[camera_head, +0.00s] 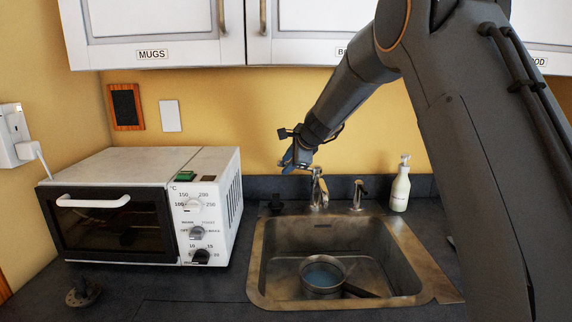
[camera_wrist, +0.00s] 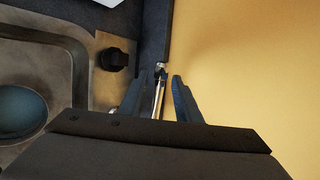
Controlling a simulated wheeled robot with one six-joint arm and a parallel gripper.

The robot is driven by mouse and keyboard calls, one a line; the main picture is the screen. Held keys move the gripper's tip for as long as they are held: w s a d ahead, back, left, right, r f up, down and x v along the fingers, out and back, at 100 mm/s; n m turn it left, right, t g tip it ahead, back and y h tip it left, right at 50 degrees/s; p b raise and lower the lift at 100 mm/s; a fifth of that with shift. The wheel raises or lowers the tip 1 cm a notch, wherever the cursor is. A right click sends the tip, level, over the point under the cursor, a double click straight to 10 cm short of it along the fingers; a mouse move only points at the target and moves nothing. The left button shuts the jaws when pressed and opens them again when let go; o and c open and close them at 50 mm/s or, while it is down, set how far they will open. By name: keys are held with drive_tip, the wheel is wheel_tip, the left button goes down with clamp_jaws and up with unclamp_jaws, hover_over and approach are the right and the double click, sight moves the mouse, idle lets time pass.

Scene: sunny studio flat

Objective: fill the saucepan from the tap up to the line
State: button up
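The saucepan (camera_head: 322,288) sits upright in the sink basin, its dark handle pointing right. Its inside looks bluish; I cannot make out the line or a clear water level. Part of it shows at the left of the wrist view (camera_wrist: 18,112). The metal tap (camera_head: 318,192) stands behind the sink. My gripper (camera_head: 292,158) is at the top of the tap. In the wrist view, my gripper (camera_wrist: 157,92) is open, with a slim metal part of the tap (camera_wrist: 158,98) between its fingers and apparent gaps beside it. I see no clear water stream.
The sink (camera_head: 257,268) is set in a dark worktop. A white toaster oven (camera_head: 150,170) stands left, and a soap bottle (camera_head: 400,186) stands right of the tap. Cupboards (camera_head: 150,30) hang above.

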drive_tip(key=shift+x, duration=0.95)
